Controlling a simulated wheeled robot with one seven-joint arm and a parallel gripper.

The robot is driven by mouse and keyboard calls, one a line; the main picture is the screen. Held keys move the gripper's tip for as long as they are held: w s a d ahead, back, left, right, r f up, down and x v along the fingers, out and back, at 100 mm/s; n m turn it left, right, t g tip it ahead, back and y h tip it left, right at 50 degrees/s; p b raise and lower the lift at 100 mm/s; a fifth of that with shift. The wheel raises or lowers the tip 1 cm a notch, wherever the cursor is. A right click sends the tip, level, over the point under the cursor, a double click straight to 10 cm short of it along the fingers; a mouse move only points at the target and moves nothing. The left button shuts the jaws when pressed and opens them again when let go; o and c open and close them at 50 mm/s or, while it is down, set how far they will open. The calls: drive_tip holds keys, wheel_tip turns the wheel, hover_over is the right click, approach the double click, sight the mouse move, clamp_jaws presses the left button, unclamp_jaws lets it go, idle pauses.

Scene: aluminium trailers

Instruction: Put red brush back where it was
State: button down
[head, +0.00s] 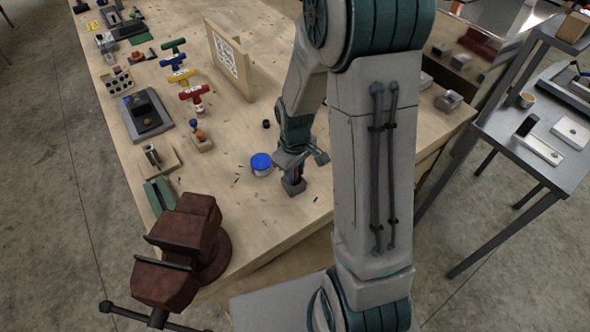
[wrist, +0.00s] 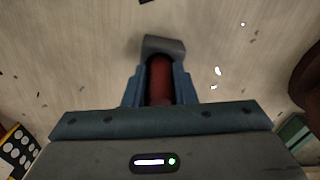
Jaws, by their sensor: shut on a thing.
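My gripper (head: 301,160) points down over the near right part of the wooden workbench (head: 330,190). Its fingers are shut on the red brush (wrist: 160,78), whose red handle shows between them in the wrist view. A small sliver of red also shows below the fingers in the head view. A grey block (head: 294,188) is at the lower end of the red handle, at or just above the bench top; it also shows in the wrist view (wrist: 163,45). I cannot tell whether this block is the brush's head or a separate holder, or whether it touches the bench.
A blue-lidded jar (head: 261,162) stands just left of my gripper. A brown vise (head: 190,245) sits at the near left corner. A wooden panel with a marker (head: 226,55) stands farther back. Coloured T-handled tools (head: 193,93) stand left. Small dark bits lie around the bench.

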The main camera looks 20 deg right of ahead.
drive_tip(key=c, duration=1.2)
unclamp_jaws()
drive_tip(key=shift+f, duration=0.1)
wheel_tip(320, 180, up, 12)
drive_tip(key=shift+s+r+b, duration=0.1)
drive_tip(key=shift+r+b, duration=0.1)
drive_tip(key=shift+b, duration=0.2)
drive_tip(key=s+r+m+t, duration=0.1)
drive_tip(key=s+r+m, duration=0.1)
drive_tip(key=s, duration=0.2)
drive_tip(key=s+r+m+t, duration=0.1)
drive_tip(key=s+r+m, duration=0.1)
drive_tip(key=s, duration=0.3)
drive_tip(key=s+r+m+t, duration=0.1)
drive_tip(key=s+r+m, duration=0.1)
drive_tip(key=s+r, duration=0.2)
drive_tip(key=shift+s+a+r+t, duration=0.1)
drive_tip(key=shift+s+t, duration=0.3)
